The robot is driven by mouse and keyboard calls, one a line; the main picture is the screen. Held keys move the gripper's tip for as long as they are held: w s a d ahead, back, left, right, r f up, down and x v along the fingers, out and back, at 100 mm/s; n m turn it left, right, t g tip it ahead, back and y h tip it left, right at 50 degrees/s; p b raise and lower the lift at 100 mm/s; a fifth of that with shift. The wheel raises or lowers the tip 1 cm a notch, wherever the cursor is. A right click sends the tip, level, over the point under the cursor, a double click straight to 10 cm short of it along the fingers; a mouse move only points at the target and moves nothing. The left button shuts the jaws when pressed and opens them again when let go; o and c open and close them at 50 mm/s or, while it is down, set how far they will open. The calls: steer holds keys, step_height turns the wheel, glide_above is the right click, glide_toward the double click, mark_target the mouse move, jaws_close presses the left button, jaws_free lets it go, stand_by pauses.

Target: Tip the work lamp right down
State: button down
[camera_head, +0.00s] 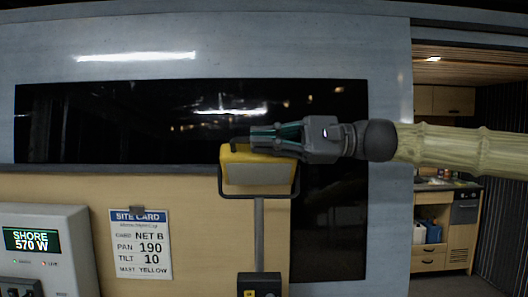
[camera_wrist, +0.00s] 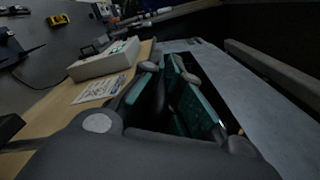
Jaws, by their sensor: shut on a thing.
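The work lamp (camera_head: 257,172) has a yellow housing and a pale front panel. It sits in a dark U-shaped bracket on a grey post (camera_head: 259,235), its panel facing roughly toward me and looking a little downward. My gripper (camera_head: 264,138) reaches in from the right, level, with its teal-padded fingers at the lamp's top edge. It is shut on the work lamp's dark handle (camera_head: 234,146), whose end shows just left of the fingertips. In the wrist view the fingers (camera_wrist: 172,75) have a dark bar between them; the lamp's yellow housing cannot be made out there.
A site card (camera_head: 141,245) on the wood panel reads PAN 190, TILT 10. A white power box (camera_head: 45,245) reading SHORE 570 W stands at left. A dark box (camera_head: 259,285) is at the post's foot. A dark window (camera_head: 110,120) lies behind; a kitchenette (camera_head: 445,215) is at right.

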steer(key=shift+s+f+n+b, duration=0.5)
steer(key=shift+f+n+b, duration=0.1)
steer(key=shift+f+b, duration=0.25)
steer(key=shift+s+f, duration=0.1)
steer(key=shift+f, duration=0.05)
steer(key=c, duration=1.7)
jaws_free()
steer(key=shift+d, duration=0.15)
